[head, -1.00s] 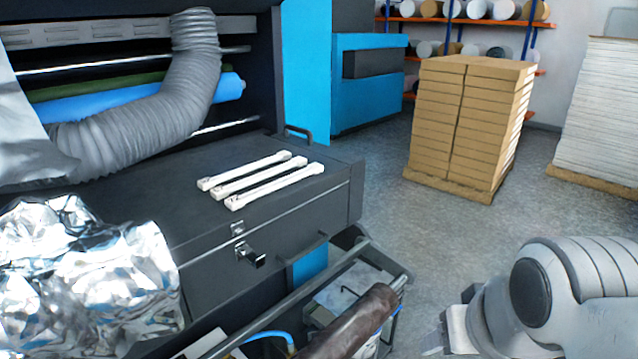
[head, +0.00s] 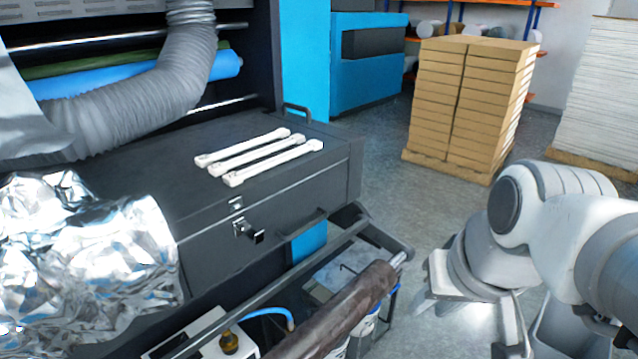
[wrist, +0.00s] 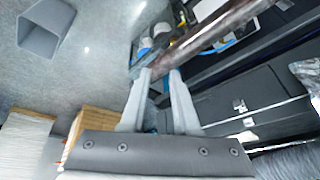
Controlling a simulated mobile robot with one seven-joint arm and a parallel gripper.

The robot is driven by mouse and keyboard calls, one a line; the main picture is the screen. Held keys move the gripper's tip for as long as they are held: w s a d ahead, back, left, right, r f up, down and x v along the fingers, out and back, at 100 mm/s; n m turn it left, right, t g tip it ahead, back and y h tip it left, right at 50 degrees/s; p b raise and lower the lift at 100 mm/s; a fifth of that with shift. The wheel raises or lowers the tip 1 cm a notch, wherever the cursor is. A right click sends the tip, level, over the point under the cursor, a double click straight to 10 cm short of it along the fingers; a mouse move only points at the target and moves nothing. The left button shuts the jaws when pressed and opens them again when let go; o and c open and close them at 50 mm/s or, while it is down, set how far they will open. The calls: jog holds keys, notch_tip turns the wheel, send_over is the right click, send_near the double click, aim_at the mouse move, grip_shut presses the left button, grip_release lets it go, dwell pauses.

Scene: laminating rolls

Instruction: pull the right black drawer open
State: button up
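The black drawer front (head: 215,265) is on the dark machine's side in the head view, below the top surface, and looks shut. A black bar handle (head: 302,223) is near its right end, and a metal latch (head: 247,231) is left of it. The drawer front also shows in the wrist view (wrist: 220,92), at the right; I cannot make out the handle there. My gripper (head: 430,285) is right of the drawer, apart from it. In the wrist view my gripper (wrist: 160,72) is open, with nothing clearly held between its fingers.
A cart rail (head: 330,250) and a brown roll (head: 335,315) lie below and in front of the drawer. White bars (head: 260,157) rest on the machine top. Crumpled foil (head: 90,260) is at the left. Stacked boxes (head: 470,105) stand behind; open floor lies between.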

jog(key=w+a+f+g+y+b, duration=0.2)
jog(key=w+a+f+y+b, duration=0.15)
jog(key=w, duration=0.45)
jog(key=m+t+y+b, duration=0.2)
jog(key=m+y+b, duration=0.2)
jog(key=y+b, duration=0.5)
send_near(309, 227)
jog(key=shift+y, duration=0.85)
jog(key=p+x, duration=0.1)
jog(key=x, duration=0.2)
jog(key=f+p+x, duration=0.1)
jog(key=x, duration=0.2)
jog(key=p+x, duration=0.1)
jog(key=x, duration=0.3)
jog(key=shift+w+d+f, duration=0.15)
jog(key=shift+w+f, duration=0.25)
jog(key=shift+w, duration=0.05)
grip_shut()
